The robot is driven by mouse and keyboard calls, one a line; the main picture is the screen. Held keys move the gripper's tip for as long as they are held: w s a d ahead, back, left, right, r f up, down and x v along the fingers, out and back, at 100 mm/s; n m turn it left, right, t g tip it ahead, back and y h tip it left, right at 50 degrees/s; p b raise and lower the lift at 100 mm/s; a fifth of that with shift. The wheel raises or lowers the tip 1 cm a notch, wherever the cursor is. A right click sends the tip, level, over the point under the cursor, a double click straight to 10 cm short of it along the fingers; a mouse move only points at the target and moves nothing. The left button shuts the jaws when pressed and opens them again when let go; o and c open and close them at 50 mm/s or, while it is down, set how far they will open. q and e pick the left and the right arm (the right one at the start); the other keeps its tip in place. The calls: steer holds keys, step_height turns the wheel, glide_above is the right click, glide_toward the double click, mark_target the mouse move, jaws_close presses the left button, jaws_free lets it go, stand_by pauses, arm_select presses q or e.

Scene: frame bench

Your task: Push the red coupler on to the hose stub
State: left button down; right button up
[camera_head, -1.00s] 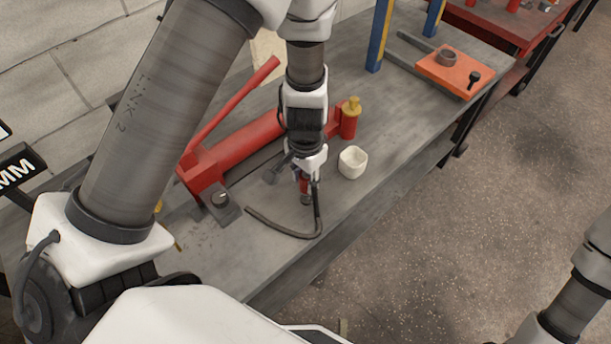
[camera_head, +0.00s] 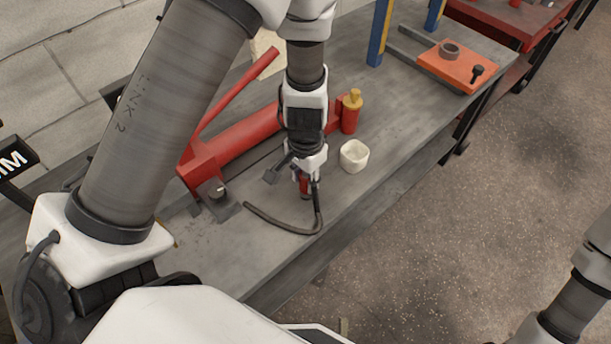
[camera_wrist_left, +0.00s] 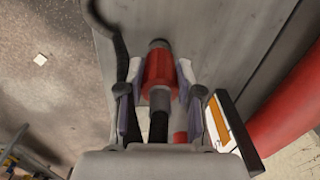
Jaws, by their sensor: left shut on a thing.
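My left gripper (camera_head: 305,182) is low over the bench and shut on the red coupler (camera_wrist_left: 160,72). The coupler also shows in the head view (camera_head: 304,186), small and partly hidden by the fingers. In the left wrist view it lies between the two fingers, with a dark tip beyond its far end and a dark piece at its near end. A black hose (camera_head: 281,227) runs from beside the gripper and curves left over the bench. I cannot tell for sure which part is the hose stub. My right gripper is out of view.
A red pump (camera_head: 235,141) with a long red handle (camera_head: 238,92) lies behind the gripper. A grey block (camera_head: 218,193) sits to the left. A white cup (camera_head: 353,157) stands close on the right. The bench's front edge is near.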

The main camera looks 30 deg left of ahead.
arm_select(q)
steer(key=shift+f+b, duration=0.4)
steer(key=shift+f, duration=0.1)
steer(key=c, duration=0.7)
jaws_free()
step_height(320, 180, up, 12)
steer(key=shift+r, duration=0.1)
